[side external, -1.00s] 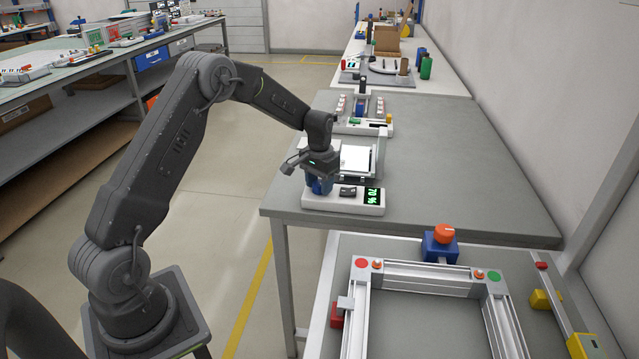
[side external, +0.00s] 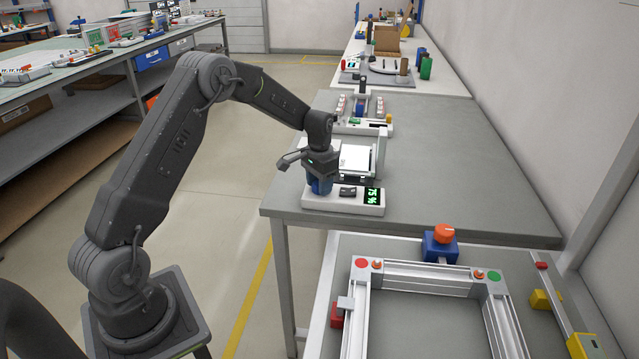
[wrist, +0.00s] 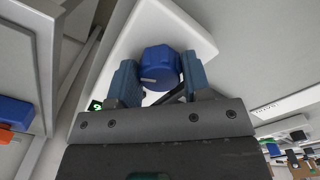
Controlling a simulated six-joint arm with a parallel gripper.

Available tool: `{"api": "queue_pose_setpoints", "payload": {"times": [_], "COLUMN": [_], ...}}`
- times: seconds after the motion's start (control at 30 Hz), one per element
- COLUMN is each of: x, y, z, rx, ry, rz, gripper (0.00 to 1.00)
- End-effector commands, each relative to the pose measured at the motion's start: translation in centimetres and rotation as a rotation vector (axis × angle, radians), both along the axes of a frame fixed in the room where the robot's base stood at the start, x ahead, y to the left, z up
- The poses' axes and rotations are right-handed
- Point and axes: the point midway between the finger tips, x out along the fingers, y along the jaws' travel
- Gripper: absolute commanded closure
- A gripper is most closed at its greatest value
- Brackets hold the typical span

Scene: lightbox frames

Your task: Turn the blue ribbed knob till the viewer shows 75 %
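The blue ribbed knob (wrist: 160,60) sits on the white viewer base (side external: 345,207), which also shows in the wrist view (wrist: 124,50). My gripper (side external: 319,184) points down over the left end of the base. In the wrist view its two blue fingers (wrist: 159,72) are on opposite sides of the knob and look closed against it. In the side view the fingers largely hide the knob. The green display (side external: 372,197) on the right end of the base reads 75 %. In the wrist view only part of the display shows, beside the left finger.
A white lit panel (side external: 356,158) stands just behind the base. Farther back is a fixture with small white and red parts (side external: 342,106). The grey table (side external: 455,170) is clear to the right. A frame with an orange knob (side external: 444,233) is in front.

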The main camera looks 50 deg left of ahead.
Motion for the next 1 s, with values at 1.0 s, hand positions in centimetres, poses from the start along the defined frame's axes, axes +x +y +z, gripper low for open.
{"api": "queue_pose_setpoints", "payload": {"times": [1.0], "x": [0.1], "y": [0.0], "z": [9.1], "rx": [0.002], "ry": [-0.006], "rz": [0.001], "gripper": [0.30]}}
